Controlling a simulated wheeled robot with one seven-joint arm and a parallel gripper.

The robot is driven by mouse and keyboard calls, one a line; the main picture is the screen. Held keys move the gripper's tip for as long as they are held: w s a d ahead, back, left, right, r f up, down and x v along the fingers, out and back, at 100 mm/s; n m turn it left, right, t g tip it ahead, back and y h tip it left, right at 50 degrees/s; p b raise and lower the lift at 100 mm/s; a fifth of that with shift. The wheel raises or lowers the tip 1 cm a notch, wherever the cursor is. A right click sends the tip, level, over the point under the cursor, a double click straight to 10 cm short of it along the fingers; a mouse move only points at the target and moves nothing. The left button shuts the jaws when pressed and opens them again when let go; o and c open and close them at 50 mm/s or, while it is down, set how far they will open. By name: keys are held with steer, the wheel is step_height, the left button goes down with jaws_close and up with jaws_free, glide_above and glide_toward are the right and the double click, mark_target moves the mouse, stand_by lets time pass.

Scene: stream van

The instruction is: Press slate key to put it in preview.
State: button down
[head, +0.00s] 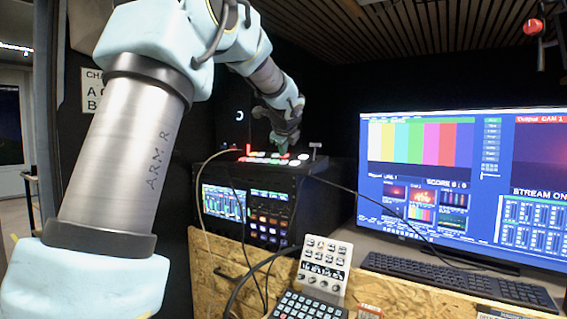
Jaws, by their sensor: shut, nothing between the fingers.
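My gripper (283,150) is shut and empty, pointing down at the far end of my arm. Its tips are at or just above the row of lit keys on top of the black switcher (315,165). I cannot tell whether they touch a key. The lit keys (262,158) show red, green and white. The slate key cannot be told apart at this size, and my gripper hides part of the row. The large monitor (455,185) shows colour bars at its upper left, an output picture at its upper right and small source tiles below.
A black rack (270,218) with small screens and buttons is under the switcher. A white button panel (323,262) and a keypad (308,306) are in front. A keyboard (455,280) lies below the monitor. Cables (355,190) hang across the rack and desk.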

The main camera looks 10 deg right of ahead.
steer(key=shift+w+f, duration=0.1)
steer(key=shift+f, duration=0.3)
steer(key=shift+d+f+b, duration=0.1)
steer(key=shift+f+b, duration=0.25)
steer(key=shift+f, duration=0.05)
stand_by(0.5)
steer(key=shift+r, duration=0.15)
steer(key=shift+r+p, duration=0.7)
steer(key=shift+p, duration=0.1)
steer(key=r+p, duration=0.3)
steer(key=s+a+r+p, duration=0.1)
steer(key=r, duration=0.1)
stand_by(0.3)
steer(key=shift+a+f, duration=0.1)
steer(key=shift+f, duration=0.05)
stand_by(0.4)
